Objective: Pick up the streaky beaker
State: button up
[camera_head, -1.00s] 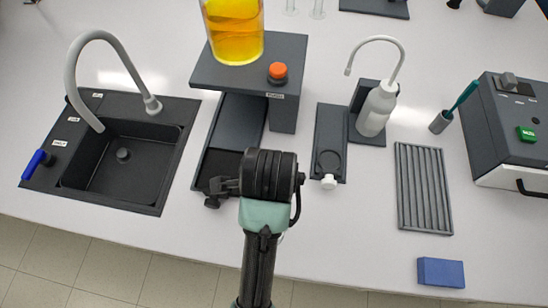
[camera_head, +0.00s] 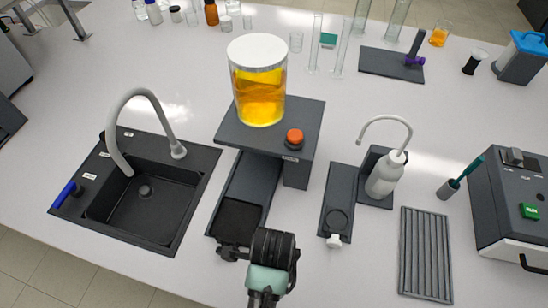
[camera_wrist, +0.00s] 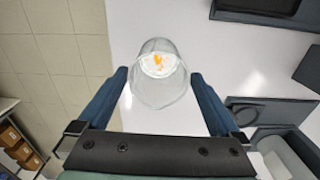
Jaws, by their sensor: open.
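In the wrist view a clear glass beaker (camera_wrist: 160,88) shows orange and whitish marks at its bottom. It appears between the two fingers of my gripper (camera_wrist: 159,74). The gripper is open, with a narrow visible gap on each side of the glass. I cannot tell how far down the beaker the fingertips are. In the head view my wrist is at the bottom centre; the fingers and this beaker cannot be made out there. A small beaker with orange liquid (camera_head: 438,35) stands far back right in the head view.
A large jar of orange liquid (camera_head: 258,85) stands on a dark raised platform (camera_head: 310,125). A sink (camera_head: 140,205) is on the left. A wash bottle (camera_head: 384,175), a ribbed tray (camera_head: 425,255) and a grey instrument (camera_head: 515,205) are on the right. Glassware lines the back.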

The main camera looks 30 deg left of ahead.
jog(key=shift+s+d+f+p, duration=0.1)
jog(key=shift+f+p, duration=0.25)
jog(key=shift+f, duration=0.95)
jog(key=shift+d+f+p, duration=0.1)
jog(key=shift+f+p, duration=0.2)
jog(key=shift+f, duration=0.95)
jog(key=shift+a, duration=0.1)
jog(key=c, duration=1.2)
jog(key=shift+r, duration=0.1)
jog(key=shift+c, duration=0.2)
